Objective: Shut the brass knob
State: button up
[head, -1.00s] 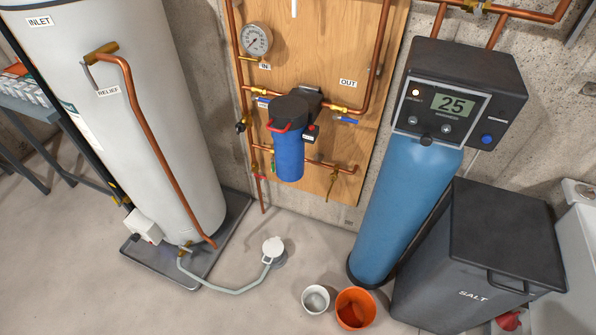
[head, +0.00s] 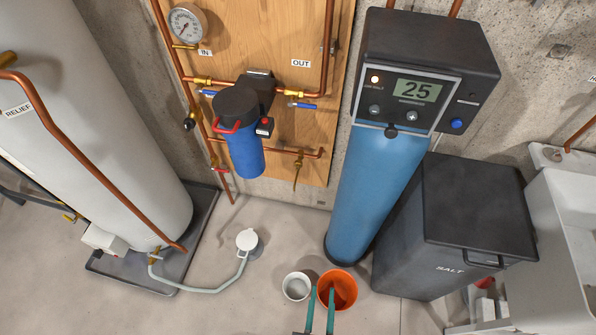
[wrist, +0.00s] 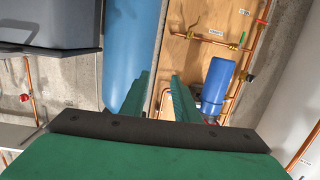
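My gripper (head: 321,292) shows at the bottom of the head view as two green fingers, apart and empty, in front of the white and orange buckets. In the wrist view my gripper (wrist: 160,76) is open with nothing between the fingers. Brass fittings show in several places: a drain fitting (head: 154,254) low on the white water heater with a hose on it, and a valve (head: 298,162) on the lower copper pipe of the wooden panel. I cannot tell which one is the brass knob, or its setting. My gripper is apart from both.
The white water heater (head: 110,150) stands left in a grey tray (head: 200,222). A blue filter (head: 245,150) hangs on the panel. The blue softener tank (head: 375,190), black salt bin (head: 480,195), white bucket (head: 296,286) and orange bucket (head: 350,278) stand right. Floor left of the buckets is mostly clear.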

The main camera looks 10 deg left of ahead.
jog(key=w+a+f+y, duration=0.1)
jog(key=w+f, duration=0.5)
jog(key=w, duration=0.4)
jog(key=m+t+h, duration=0.2)
jog(key=m, duration=0.1)
send_near(298, 168)
jog(key=shift+w+a+r, duration=0.1)
jog(key=shift+w+a, duration=0.05)
jog(key=shift+w, duration=3.8)
grip_shut()
